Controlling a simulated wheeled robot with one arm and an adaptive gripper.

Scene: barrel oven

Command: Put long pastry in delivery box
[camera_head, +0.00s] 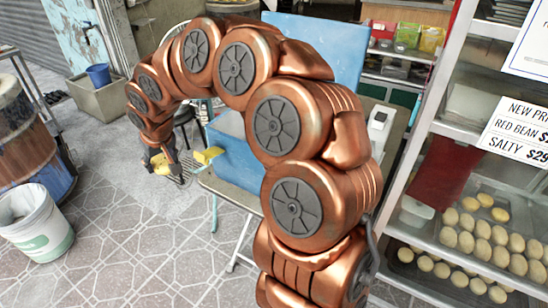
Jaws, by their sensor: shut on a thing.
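My gripper (170,170) hangs at the far end of my copper arm, left of the blue delivery box (232,158). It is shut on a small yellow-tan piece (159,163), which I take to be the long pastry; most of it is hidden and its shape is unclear. The gripper is apart from the box in the picture. The box stands on a table, and a large blue panel (335,45), seemingly its raised lid, shows behind my arm. Another yellow piece (208,155) shows at the box's left side.
A glass display case (450,215) with trays of round pastries stands at the right. A white bucket (36,225) and a barrel (28,140) stand at the left. A grey tub (98,102) is farther back.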

